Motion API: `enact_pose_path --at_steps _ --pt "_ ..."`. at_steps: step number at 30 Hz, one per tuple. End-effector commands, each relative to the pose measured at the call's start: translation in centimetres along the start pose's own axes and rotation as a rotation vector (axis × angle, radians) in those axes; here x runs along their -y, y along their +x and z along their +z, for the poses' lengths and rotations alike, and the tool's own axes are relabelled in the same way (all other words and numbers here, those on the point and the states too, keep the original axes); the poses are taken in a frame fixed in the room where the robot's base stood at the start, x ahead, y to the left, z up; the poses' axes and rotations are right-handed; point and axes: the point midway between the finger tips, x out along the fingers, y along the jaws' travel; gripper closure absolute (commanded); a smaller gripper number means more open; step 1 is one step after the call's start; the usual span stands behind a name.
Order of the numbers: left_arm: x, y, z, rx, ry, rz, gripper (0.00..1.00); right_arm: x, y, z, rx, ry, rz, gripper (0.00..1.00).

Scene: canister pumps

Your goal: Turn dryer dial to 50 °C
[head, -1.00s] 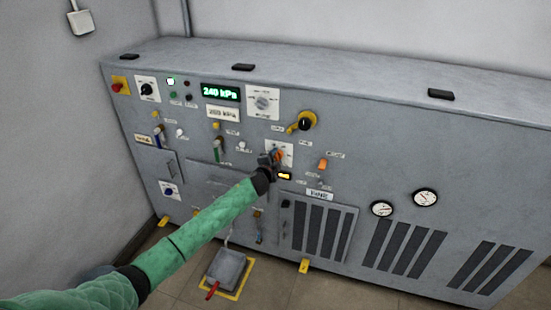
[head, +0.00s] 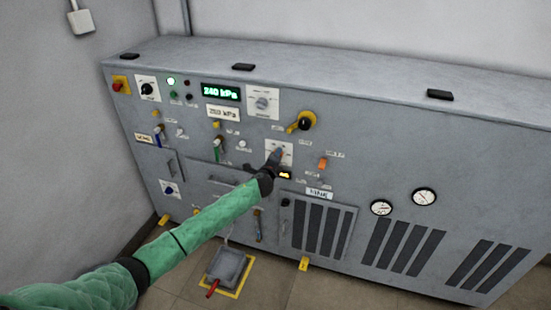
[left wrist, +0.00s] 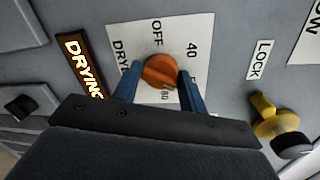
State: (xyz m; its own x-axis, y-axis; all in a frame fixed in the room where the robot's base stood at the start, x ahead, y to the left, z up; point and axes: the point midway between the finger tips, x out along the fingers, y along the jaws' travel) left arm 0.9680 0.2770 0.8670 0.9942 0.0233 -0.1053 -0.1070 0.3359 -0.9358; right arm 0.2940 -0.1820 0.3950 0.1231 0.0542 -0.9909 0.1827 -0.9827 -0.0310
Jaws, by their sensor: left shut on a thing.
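The dryer dial (left wrist: 160,72) is an orange round knob on a white plate (left wrist: 200,40) marked OFF, 40 and 60, with another mark partly hidden by a finger. In the left wrist view my left gripper (left wrist: 157,82) has one blue finger on each side of the dial and is shut on it. I cannot tell for certain which mark the dial points to. In the head view my left gripper (head: 276,156) reaches the dial's plate (head: 287,148) on the cabinet front and mostly hides the dial. My right gripper is not in view.
An amber DRYING sign (left wrist: 82,66) is beside the plate. A yellow lever with a black knob (head: 303,122) is up and right, an orange switch (head: 322,163) to the right. The grey cabinet (head: 380,130) carries several other controls. A pedal (head: 227,267) is on the floor.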

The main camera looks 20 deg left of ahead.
Motion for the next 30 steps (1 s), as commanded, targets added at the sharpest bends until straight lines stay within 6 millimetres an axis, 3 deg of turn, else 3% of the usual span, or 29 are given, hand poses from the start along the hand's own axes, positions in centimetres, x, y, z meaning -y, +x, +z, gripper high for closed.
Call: enact_pose_path --at_steps 16,17,19,30 --pt "0.6 0.1 0.3 0.006 0.025 -0.007 0.81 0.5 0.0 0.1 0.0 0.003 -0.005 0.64" --pt "0.6 0.1 0.3 0.006 0.025 -0.007 0.54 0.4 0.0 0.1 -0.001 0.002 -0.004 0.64" --pt "0.5 0.1 0.2 0.005 0.025 -0.006 0.4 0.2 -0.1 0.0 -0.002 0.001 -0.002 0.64" --pt "0.1 -0.4 0.0 0.003 0.024 -0.004 0.4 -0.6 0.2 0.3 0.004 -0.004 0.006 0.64"
